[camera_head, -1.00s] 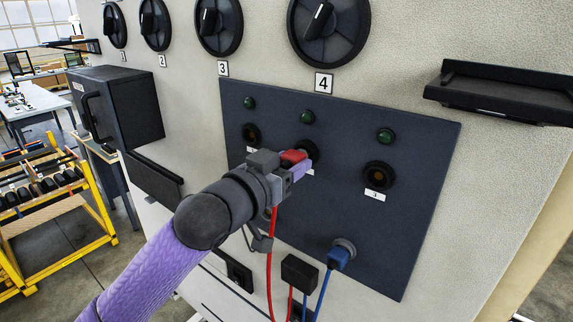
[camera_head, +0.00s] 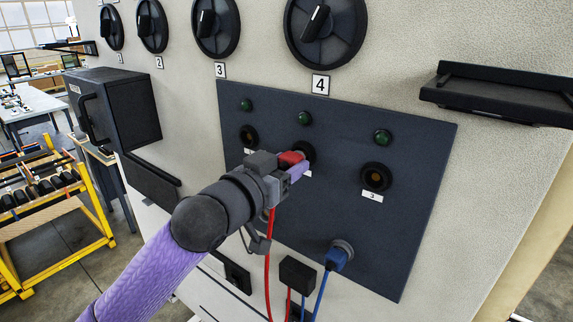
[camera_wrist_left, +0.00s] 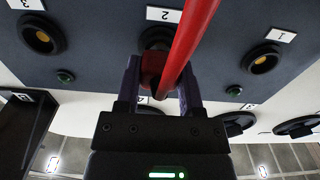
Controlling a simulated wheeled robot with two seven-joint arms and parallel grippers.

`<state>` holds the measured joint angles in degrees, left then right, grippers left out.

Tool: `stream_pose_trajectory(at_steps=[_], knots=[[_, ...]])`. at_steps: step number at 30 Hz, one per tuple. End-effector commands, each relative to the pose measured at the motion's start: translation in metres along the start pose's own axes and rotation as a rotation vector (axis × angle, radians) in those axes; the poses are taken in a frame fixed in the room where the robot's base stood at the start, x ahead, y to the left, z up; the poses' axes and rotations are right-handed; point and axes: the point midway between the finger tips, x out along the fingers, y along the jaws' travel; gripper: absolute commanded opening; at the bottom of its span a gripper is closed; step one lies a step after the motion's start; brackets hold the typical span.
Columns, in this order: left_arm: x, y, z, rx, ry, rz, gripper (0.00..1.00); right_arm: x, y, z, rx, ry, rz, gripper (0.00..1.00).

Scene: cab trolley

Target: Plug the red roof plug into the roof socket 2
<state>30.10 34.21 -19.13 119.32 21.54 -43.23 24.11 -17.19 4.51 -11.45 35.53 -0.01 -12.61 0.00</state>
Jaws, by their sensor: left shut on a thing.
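The red roof plug (camera_head: 290,158), with its red cable (camera_head: 268,265) hanging down, is held between the fingers of my left gripper (camera_head: 297,172). The plug points at roof socket 2 (camera_head: 307,150), the middle of three dark sockets on the panel. In the left wrist view the red plug (camera_wrist_left: 152,68) lies between the fingers of the gripper (camera_wrist_left: 160,88), lined up with socket 2 (camera_wrist_left: 155,38), under the label 2. The cable crosses in front and hides part of both. I cannot tell whether the plug is seated. My right gripper is out of view.
Socket 1 (camera_head: 249,136) and socket 3 (camera_head: 376,177) are empty on either side, with green lamps above. A blue plug (camera_head: 338,256) sits lower on the dark panel (camera_head: 400,240). Black rotary knobs (camera_head: 315,28) line the wall above, and a black shelf (camera_head: 500,95) juts out at right.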

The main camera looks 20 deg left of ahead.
Motion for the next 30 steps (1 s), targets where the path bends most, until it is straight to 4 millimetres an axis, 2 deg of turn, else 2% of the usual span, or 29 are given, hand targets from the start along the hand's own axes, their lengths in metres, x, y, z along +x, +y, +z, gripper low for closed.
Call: stream_pose_trajectory(at_steps=[18,30], knots=[[0.0003,-0.0001,-0.0002,0.001,0.001,0.000,0.00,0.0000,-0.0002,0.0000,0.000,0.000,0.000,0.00],[0.0076,-0.0004,-0.0004,0.000,0.002,0.000,0.00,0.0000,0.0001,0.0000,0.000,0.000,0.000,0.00]])
